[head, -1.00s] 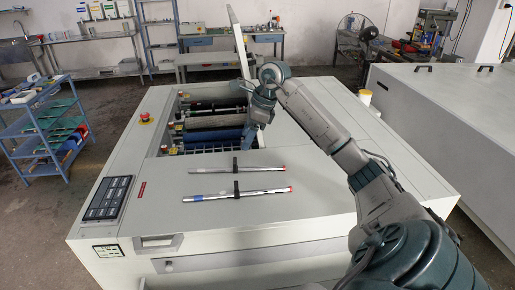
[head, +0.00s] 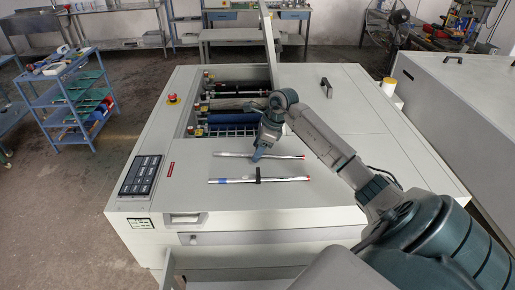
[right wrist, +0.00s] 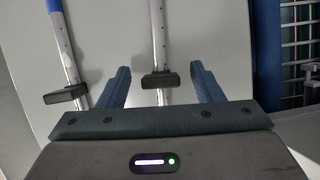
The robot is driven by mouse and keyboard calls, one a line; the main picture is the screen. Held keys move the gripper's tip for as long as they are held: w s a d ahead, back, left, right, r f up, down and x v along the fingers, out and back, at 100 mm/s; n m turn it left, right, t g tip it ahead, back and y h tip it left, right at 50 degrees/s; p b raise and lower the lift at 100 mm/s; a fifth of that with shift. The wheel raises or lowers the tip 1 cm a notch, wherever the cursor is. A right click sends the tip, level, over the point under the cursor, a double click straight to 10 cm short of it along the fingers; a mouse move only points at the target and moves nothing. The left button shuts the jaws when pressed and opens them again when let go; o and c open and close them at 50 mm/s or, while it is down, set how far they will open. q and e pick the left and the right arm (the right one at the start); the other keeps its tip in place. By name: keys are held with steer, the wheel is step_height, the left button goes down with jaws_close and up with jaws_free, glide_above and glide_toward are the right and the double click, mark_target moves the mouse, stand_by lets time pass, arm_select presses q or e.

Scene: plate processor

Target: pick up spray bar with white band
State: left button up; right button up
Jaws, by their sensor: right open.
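Two silvery spray bars lie side by side on the light top of the plate processor (head: 190,215), each with a black clip at its middle. The near bar (head: 285,179) has a blue band toward its left end. The far bar (head: 290,157) shows no blue band; a white band is too small to make out. My right gripper (head: 257,156) is open over the middle of the far bar. In the right wrist view, that bar (right wrist: 158,35) and its clip (right wrist: 160,79) lie between the open fingers, not gripped. The blue-banded bar (right wrist: 66,50) is left of the fingers.
Behind the bars is the processor's open bay with rollers (head: 235,118); its raised lid (head: 268,45) stands upright. A control panel (head: 142,175) and a red emergency button (head: 173,98) are at left. A blue shelf cart (head: 70,95) stands farther left.

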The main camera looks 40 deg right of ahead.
mark_target(257, 146)
steer(key=shift+w+f, duration=0.1)
steer(key=shift+f, duration=0.1)
steer(key=c, duration=1.1)
steer(key=shift+r+b, duration=0.4)
steer(key=shift+b, duration=0.15)
steer(key=shift+c, duration=0.2)
step_height(257, 146, up, 8)
steer(key=b, duration=0.4)
steer(key=shift+r, duration=0.65)
